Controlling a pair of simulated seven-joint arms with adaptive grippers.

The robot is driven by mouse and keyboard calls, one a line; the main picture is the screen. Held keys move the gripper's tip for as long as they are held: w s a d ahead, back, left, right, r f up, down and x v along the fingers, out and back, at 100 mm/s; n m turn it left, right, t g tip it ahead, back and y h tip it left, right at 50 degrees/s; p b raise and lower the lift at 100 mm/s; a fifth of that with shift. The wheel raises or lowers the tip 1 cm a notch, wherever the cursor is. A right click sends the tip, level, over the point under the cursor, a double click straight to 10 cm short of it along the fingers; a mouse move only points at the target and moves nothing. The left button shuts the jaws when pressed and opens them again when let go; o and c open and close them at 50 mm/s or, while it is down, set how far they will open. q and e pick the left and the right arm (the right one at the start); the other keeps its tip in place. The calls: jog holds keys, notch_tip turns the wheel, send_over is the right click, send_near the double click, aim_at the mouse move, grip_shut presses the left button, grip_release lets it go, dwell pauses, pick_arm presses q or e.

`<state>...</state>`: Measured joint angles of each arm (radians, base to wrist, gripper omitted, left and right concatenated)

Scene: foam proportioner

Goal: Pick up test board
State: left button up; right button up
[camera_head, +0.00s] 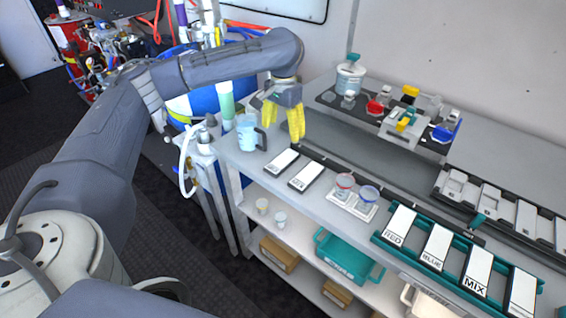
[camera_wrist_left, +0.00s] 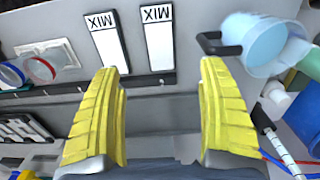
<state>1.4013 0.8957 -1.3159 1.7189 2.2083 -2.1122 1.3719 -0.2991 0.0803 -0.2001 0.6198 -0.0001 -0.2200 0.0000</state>
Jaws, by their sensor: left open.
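Two white boards with dark ends, (camera_head: 282,161) and (camera_head: 306,175), lie side by side on the grey bench near its front edge. In the left wrist view both boards, (camera_wrist_left: 108,45) and (camera_wrist_left: 159,45), read MIX and appear beyond my fingertips. Which of them is the test board, I cannot tell. My left gripper (camera_head: 283,128) has yellow fingers pointing down above the bench, behind the boards and to the right of a blue mug. It also shows in the left wrist view (camera_wrist_left: 160,72), with its fingers wide apart and nothing between them. My right gripper is out of view.
The blue mug (camera_head: 247,136) stands close left of my gripper. Right of the boards is a white tray (camera_head: 352,207) with two small cups. A teal rack (camera_head: 384,241) holds boards marked RED, BLUE and MIX. Containers stand on a dark mat (camera_head: 325,97) behind.

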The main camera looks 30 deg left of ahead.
aim_at(283, 160)
pick_arm(q)
jog(key=shift+f, duration=6.35)
jog(key=c, duration=1.3)
jog(key=shift+o, duration=0.2)
jog(key=shift+r, duration=0.15)
